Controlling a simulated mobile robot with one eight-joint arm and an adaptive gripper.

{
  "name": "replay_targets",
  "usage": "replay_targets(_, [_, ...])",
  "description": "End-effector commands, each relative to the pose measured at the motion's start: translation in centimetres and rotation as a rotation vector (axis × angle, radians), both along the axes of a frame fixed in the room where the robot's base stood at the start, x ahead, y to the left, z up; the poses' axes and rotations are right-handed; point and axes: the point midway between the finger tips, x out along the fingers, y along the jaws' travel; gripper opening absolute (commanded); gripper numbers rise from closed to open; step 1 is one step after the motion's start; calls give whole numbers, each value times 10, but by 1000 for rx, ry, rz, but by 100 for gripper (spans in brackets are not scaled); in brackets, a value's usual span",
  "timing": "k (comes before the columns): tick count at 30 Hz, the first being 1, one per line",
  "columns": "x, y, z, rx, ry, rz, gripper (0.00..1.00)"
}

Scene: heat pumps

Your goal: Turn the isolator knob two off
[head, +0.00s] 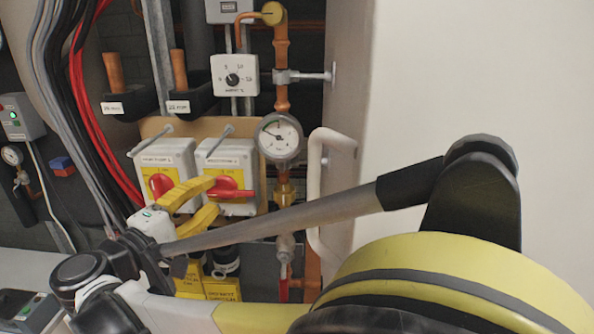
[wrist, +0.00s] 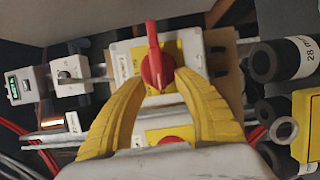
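Two grey isolator boxes with yellow plates and red knobs stand side by side in the head view. The right box (head: 228,160) has its red knob (head: 236,194) with the handle lying about level. The left box (head: 165,157) has its red knob (head: 160,184) partly behind my gripper. My gripper (head: 217,196) is open, its two yellow fingers reaching toward the right knob. In the wrist view, the fingertips (wrist: 161,76) lie either side of that knob (wrist: 153,62), with gaps; contact cannot be confirmed. The other knob (wrist: 168,139) is partly hidden below, between the fingers.
A pressure gauge (head: 279,136) on a copper pipe (head: 281,80) stands right of the boxes. A grey dial box (head: 234,77) sits above. Black and red cables (head: 90,110) run down the left. A white panel (head: 480,80) fills the right.

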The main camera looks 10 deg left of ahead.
Motion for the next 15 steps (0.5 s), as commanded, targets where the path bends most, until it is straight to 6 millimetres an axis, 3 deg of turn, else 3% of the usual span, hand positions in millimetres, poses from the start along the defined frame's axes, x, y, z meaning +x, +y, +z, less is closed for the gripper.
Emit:
replay_targets(9, [-68,20,0,0,0,3,38])
replay_targets(15, [-94,27,0,0,0,1,38])
